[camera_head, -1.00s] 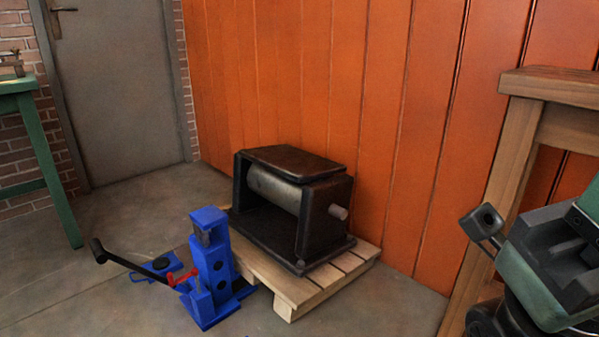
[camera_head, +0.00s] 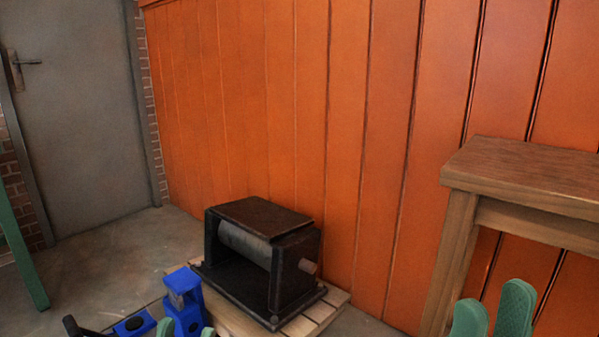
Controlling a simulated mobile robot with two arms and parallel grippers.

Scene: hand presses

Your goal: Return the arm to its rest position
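Only green fingertips of my grippers show, along the bottom edge of the head view. My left gripper (camera_head: 186,331) has two narrow fingertips apart in front of the blue jack, with nothing seen held between them. My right gripper (camera_head: 491,316) has two broader fingertips at the lower right, in front of the wooden bench. A narrow gap shows between them and nothing is held there. The rest of both arms is out of view.
A black press with a grey roller (camera_head: 262,262) sits on a wooden pallet (camera_head: 325,311). A blue jack (camera_head: 184,305) stands at its left front. A wooden bench (camera_head: 525,180) is at right, against orange panelling (camera_head: 330,110). A grey door (camera_head: 80,110) and open floor are at left.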

